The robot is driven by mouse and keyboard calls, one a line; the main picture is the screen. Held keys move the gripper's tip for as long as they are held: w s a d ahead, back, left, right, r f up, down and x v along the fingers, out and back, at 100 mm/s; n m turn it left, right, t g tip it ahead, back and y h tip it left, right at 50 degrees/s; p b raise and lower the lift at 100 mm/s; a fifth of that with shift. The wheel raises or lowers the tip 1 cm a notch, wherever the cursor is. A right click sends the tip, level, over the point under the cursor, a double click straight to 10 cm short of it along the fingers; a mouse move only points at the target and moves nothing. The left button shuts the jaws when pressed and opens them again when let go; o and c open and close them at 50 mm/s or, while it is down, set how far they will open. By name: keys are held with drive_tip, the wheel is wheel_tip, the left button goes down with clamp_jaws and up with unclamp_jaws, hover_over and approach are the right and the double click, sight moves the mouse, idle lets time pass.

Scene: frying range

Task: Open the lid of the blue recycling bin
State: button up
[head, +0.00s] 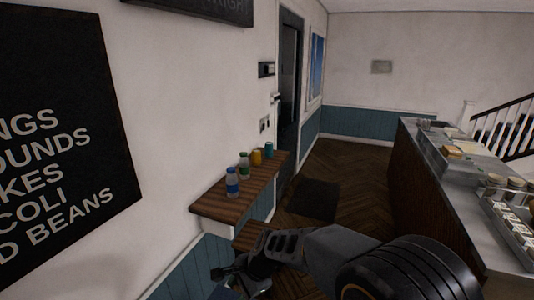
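My gripper (228,278) is low in the head view, at the end of my dark arm, which reaches in from the lower right. It is near the left wall, below a wooden wall shelf. Its fingers are small and dark, and I cannot tell whether they are apart or together. No blue recycling bin or lid can be made out clearly. A small bluish patch shows under the gripper at the bottom edge, but it is too cut off to identify.
The wooden shelf (212,204) holds two bottles (232,184) and two cans (257,158). A long counter (408,165) with trays runs along the right. A dark mat (314,200) lies on the wooden floor between. A doorway (289,90) is behind the shelf.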

drive_tip(key=s+d+r+n+t+h, duration=0.1)
drive_tip(key=s+d+r+n+h, duration=0.1)
drive_tip(key=d, duration=0.6)
drive_tip(key=s+d+r+n+t+h+b, duration=0.1)
drive_tip(key=s+d+r+n, duration=0.3)
drive_tip(key=d, duration=0.4)
drive_tip(key=s+d+r+n+t+h+b, duration=0.1)
drive_tip(key=s+d+r+n+t+h, duration=0.1)
drive_tip(key=d, duration=0.6)
drive_tip(key=s+r+n, duration=0.1)
drive_tip(key=s+n, duration=0.1)
drive_tip(key=shift+r+n+t+h, duration=0.25)
drive_tip(key=shift+n+t+h, duration=0.05)
drive_tip(key=shift+t+h, duration=0.1)
drive_tip(key=shift+a, duration=0.1)
